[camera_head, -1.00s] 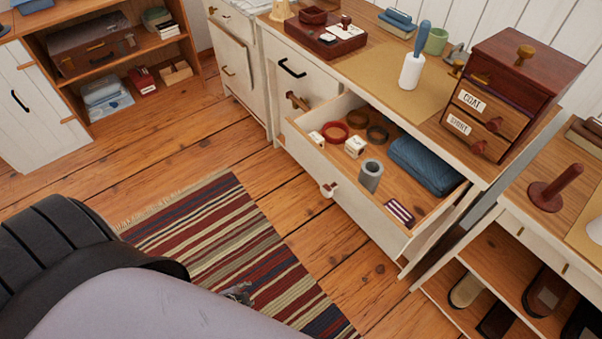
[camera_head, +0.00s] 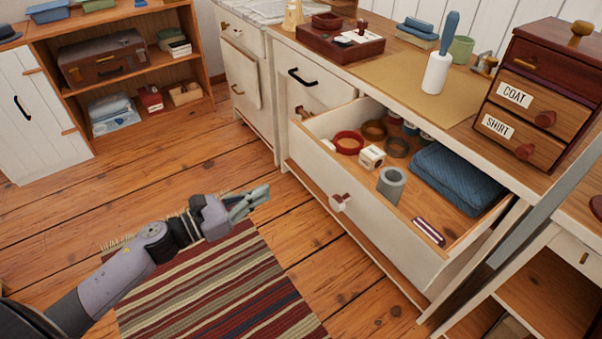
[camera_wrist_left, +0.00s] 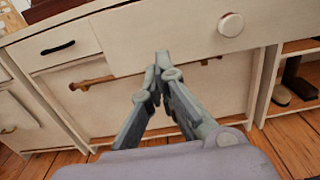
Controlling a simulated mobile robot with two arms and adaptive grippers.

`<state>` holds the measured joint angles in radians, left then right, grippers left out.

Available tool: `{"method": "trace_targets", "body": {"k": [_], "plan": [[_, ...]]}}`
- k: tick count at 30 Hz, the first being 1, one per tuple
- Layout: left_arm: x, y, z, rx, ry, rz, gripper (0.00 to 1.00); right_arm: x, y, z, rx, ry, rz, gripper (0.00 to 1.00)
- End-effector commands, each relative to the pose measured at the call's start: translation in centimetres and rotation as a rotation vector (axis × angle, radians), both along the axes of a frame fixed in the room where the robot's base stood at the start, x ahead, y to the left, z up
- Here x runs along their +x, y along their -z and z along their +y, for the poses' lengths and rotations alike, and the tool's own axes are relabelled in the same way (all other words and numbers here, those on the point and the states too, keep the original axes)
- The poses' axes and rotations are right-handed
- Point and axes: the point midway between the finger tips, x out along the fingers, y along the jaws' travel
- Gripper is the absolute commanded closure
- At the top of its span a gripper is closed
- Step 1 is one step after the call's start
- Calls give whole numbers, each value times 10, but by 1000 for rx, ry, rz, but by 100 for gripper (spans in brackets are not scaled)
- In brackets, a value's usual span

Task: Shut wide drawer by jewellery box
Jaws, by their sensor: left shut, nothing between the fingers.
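The wide drawer (camera_head: 300,157) of the white dresser stands pulled out, with a round knob (camera_head: 340,203) on its front. Rings, a grey cylinder, small boxes and a folded blue cloth lie in it. A flat dark red box (camera_head: 325,47) and a small chest (camera_head: 540,95) labelled COAT and SHIRT stand on the dresser top; I cannot tell which is the jewellery box. My left gripper (camera_head: 265,191) is shut and empty, in front of the drawer and apart from it. In the left wrist view its fingertips (camera_wrist_left: 161,62) point at the dresser front, left of the knob (camera_wrist_left: 231,24). My right gripper is out of view.
A striped rug (camera_head: 215,290) lies on the plank floor under my left arm. A shelf unit (camera_head: 130,75) stands at the back left. Another shelf unit (camera_head: 540,270) stands close at the right of the drawer. The floor left of the dresser is clear.

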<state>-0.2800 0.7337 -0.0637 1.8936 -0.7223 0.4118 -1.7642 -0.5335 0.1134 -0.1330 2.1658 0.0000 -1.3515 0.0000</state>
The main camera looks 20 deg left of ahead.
Motion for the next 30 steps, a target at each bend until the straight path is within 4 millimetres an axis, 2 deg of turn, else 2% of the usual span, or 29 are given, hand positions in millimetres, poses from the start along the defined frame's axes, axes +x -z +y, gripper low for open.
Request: {"method": "trace_targets", "body": {"k": [18, 24, 30], "plan": [[86, -2, -66, -5, -4, 1, 100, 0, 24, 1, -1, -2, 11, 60], [100, -1, -76, -6, -4, 4, 100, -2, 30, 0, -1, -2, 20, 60], [102, 0, -79, -6, -3, 4, 100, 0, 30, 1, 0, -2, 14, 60]]}}
